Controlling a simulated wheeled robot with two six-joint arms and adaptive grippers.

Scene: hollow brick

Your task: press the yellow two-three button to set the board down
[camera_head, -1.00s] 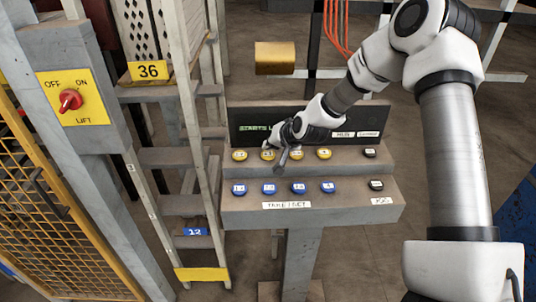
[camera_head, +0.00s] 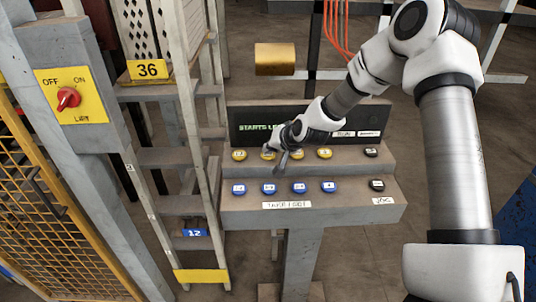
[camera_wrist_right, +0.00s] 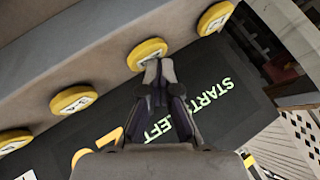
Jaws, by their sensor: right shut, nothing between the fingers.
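The console has a row of yellow buttons; the second from the left (camera_head: 267,153) is at my right gripper (camera_head: 272,152). Its label is too small to read surely in the head view. In the right wrist view the shut, empty fingertips (camera_wrist_right: 159,70) overlap the lower edge of that yellow button (camera_wrist_right: 147,50). I cannot tell whether they touch or press it. Other yellow buttons lie on both sides, one to its left (camera_head: 239,155) and two to its right (camera_head: 296,153). I cannot make out the board for sure. My left gripper is out of view.
Below is a row of blue buttons (camera_head: 269,188), with black buttons (camera_head: 371,152) at the right. A dark display (camera_head: 245,120) behind shows green text, partly hidden by my arm. A lift switch (camera_head: 68,98) stands left, by a rack marked 36 (camera_head: 148,69). A yellow mesh fence (camera_head: 60,235) is at lower left.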

